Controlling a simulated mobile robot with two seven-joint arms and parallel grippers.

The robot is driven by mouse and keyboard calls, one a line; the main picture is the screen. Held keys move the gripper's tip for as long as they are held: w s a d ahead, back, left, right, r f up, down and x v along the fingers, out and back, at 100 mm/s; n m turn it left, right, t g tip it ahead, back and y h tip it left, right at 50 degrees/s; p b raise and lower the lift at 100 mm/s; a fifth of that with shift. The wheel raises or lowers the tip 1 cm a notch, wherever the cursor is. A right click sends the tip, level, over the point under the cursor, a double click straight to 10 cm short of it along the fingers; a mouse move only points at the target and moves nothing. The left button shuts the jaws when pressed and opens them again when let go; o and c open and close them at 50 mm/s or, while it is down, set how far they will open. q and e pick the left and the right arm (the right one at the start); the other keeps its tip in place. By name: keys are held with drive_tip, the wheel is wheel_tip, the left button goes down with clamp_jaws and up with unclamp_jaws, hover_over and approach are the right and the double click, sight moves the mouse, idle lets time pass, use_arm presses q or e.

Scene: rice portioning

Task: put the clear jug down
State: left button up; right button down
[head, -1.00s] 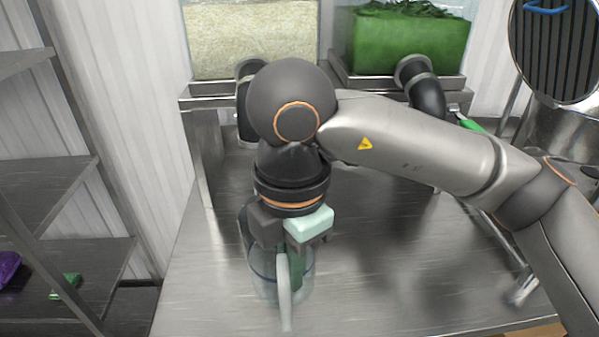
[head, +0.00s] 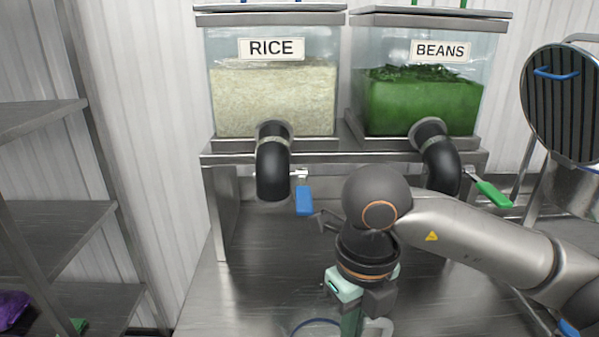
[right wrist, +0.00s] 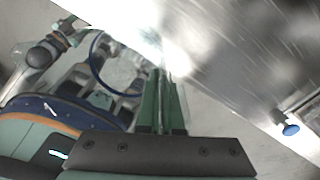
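The clear jug (head: 318,329) with a blue rim is at the bottom edge of the head view, mostly cut off. Its pale handle (head: 381,327) shows to the right. My right gripper (head: 352,324) points down at the handle, its green fingers close together and seemingly shut on it. In the right wrist view the fingers (right wrist: 162,105) are close together beside the blue rim of the jug (right wrist: 92,62). Whether the jug's base touches the counter is hidden.
The steel counter (head: 240,295) is bare left of the jug. Behind it, a rice dispenser (head: 275,95) and a beans dispenser (head: 425,105) stand on a raised shelf, their black spouts hanging over the counter. Steel shelves (head: 60,230) stand at the left.

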drive_tip(key=d+f+n, duration=0.3)
drive_tip(key=d+n, duration=0.3)
drive_tip(key=n, duration=0.9)
drive_tip(key=d+f+n+p, duration=0.1)
drive_tip(key=d+f+n, duration=0.3)
drive_tip(key=n, duration=1.1)
drive_tip(key=d, duration=0.2)
drive_tip(key=shift+w+d+f, duration=0.2)
drive_tip(key=shift+d, duration=0.2)
drive_tip(key=shift+s, duration=0.15)
